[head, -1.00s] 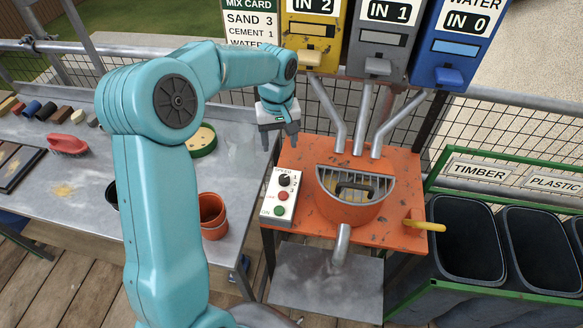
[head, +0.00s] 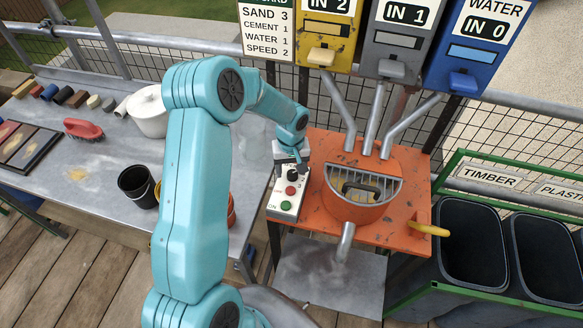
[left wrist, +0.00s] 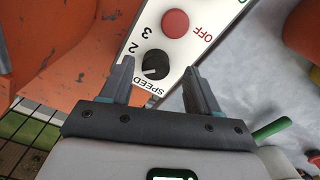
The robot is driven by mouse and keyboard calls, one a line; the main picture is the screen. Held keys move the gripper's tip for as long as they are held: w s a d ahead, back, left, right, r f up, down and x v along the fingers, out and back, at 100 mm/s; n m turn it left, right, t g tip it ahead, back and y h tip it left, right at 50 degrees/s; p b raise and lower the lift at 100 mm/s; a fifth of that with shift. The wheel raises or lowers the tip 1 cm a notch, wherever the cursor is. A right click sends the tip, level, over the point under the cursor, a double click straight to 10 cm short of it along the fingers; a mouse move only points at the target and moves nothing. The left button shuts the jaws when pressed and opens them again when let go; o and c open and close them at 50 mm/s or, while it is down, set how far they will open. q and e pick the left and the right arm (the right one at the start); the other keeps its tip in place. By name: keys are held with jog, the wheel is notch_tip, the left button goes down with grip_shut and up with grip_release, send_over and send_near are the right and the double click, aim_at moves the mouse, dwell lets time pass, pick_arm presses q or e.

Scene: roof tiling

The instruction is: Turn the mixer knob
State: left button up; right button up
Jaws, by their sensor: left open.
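The black speed knob (head: 292,175) sits at the top of the white control box (head: 277,199), on the left of the orange mixer (head: 350,210). In the left wrist view the knob (left wrist: 155,64) lies between and just beyond my fingertips, beside the numbers 2 and 3 and the word SPEED. My left gripper (left wrist: 155,85) is open and empty, with one finger on each side of the knob. In the head view my left gripper (head: 291,163) is right over the box's top end and partly covers it. My right gripper is not in view.
A red OFF button (head: 290,190) and a green ON button (head: 286,205) are below the knob. The mixer has a yellow-handled lever (head: 428,229). A card (head: 267,32) reads SPEED 2. A black cup (head: 137,186) stands on the grey table.

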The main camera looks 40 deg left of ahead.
pick_arm(q)
jog(key=shift+w+d+f, duration=0.1)
jog(key=shift+w+f, duration=0.1)
jog(key=shift+f, duration=0.25)
jog(key=shift+w+f, duration=0.2)
jog(key=shift+f, duration=0.25)
jog(key=shift+s+r, duration=0.1)
jog(key=shift+s, duration=0.15)
jog(key=c, duration=0.4)
jog(key=shift+w, duration=0.15)
jog(key=c, duration=0.6)
jog(key=shift+c, duration=0.2)
